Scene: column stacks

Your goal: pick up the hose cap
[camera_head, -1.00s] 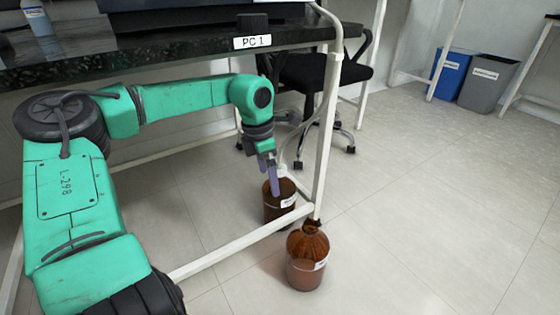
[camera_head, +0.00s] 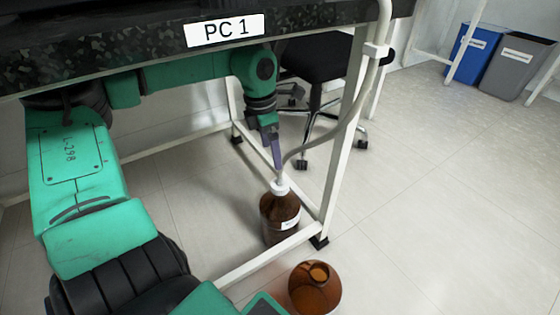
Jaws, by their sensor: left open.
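The hose cap (camera_head: 280,188) is white and sits on the neck of a brown bottle (camera_head: 278,222) standing on the floor under the desk. A pale hose (camera_head: 325,140) rises from the cap and runs up along the white desk leg. My left gripper (camera_head: 278,168) points down just above the cap, close to the hose. It is open, but its fingers are seen nearly edge-on, so the gap between them is hidden. I cannot tell whether they touch the cap or hose. My right gripper is not in view.
A second brown bottle (camera_head: 314,287), open at the neck, stands on the floor in front of the white lower rail (camera_head: 262,257). The desk edge (camera_head: 310,17) hangs over my left arm. A black chair (camera_head: 318,72) stands behind.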

